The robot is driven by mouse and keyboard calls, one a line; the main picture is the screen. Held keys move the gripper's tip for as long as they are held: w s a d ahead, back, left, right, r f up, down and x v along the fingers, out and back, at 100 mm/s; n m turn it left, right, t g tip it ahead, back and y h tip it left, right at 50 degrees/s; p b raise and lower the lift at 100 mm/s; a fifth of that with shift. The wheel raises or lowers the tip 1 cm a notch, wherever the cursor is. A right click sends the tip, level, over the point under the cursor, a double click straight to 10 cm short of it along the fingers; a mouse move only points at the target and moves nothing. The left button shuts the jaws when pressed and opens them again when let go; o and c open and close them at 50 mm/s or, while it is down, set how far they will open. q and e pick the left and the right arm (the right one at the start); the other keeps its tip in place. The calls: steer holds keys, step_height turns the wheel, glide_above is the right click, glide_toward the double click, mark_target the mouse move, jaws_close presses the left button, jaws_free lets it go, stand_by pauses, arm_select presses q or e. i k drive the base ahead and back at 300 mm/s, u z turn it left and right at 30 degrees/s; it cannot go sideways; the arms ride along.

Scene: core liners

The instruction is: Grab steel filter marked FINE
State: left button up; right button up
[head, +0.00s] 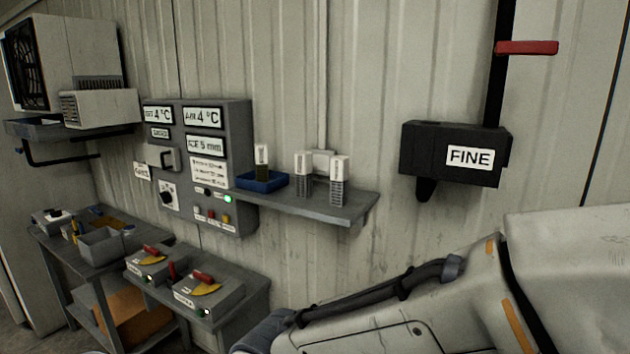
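Small upright filter-like cartridges with white tops and grey, mesh-like lower parts stand on a grey wall shelf. One cartridge (261,156) is in a blue tray (262,181) at the shelf's left end. Another cartridge (303,174) and a third cartridge (339,181) stand to the right, apart from each other. Any marks on them are too small to read. The word FINE shows clearly on a white label (469,157) on a black wall-mounted box (425,150). Neither of my grippers is in view.
A pale bracket-like piece (320,156) is behind the cartridges. A grey control panel (240,130) adjoins the shelf (315,206) on the left. Below are a bench with red-handled boxes (208,296) and a table with a grey bin (100,244). A red lever (527,47) is above the black box.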

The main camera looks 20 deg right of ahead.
mark_target(303, 175)
steer(key=z, duration=0.5)
steer(key=i, duration=0.5)
steer(key=z, duration=0.35)
